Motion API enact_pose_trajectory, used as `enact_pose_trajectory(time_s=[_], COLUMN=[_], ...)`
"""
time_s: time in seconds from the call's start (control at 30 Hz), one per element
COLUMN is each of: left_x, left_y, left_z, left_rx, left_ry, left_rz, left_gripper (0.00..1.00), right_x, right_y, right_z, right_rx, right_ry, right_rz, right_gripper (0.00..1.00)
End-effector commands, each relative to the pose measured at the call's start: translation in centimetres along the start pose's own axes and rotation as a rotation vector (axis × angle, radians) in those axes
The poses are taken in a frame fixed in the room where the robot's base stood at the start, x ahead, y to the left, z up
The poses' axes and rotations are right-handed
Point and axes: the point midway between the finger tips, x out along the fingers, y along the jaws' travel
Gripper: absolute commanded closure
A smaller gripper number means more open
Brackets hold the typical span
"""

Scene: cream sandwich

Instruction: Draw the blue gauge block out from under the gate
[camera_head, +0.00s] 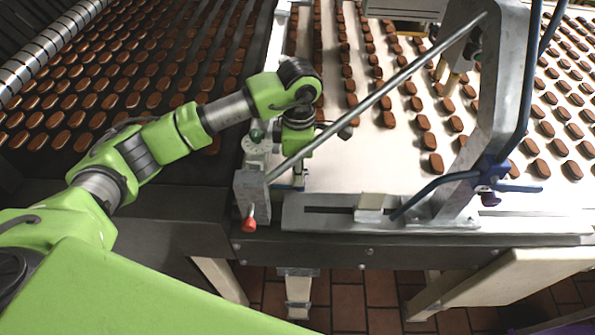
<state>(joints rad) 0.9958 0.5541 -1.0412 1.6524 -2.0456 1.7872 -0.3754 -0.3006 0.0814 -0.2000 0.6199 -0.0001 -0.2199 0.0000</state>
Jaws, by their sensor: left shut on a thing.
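My left arm reaches in from the left, over the dark belt and up to the slanted metal rod. My left gripper (298,178) points down behind the rod, beside a small grey metal post with a red tip (251,190). It is shut, with its fingertips small and partly hidden. A small bit of blue (284,186) shows low by the fingertips. It appears to be the gauge block, but most of it is hidden. I cannot make out clearly which part is the gate, or whether the block is under it. My right gripper is not in view.
A slotted metal rail (330,222) runs along the front edge, carrying a pale block (372,207). A thick grey bracket (503,110) with blue hoses stands at the right. Rows of brown biscuits cover a dark belt (130,75) and a white belt (385,165).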

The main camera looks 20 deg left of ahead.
Motion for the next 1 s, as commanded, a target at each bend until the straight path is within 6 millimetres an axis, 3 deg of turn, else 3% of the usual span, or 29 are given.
enact_pose_trajectory(time_s=[1.0], left_x=[0.0], left_y=[0.0], left_z=[4.2], left_rx=[0.001], left_ry=[-0.001], left_rz=[0.0], left_gripper=[1.0], right_x=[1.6], right_y=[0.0], right_z=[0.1], right_rx=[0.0], right_ry=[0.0], right_rz=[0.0], right_gripper=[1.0])
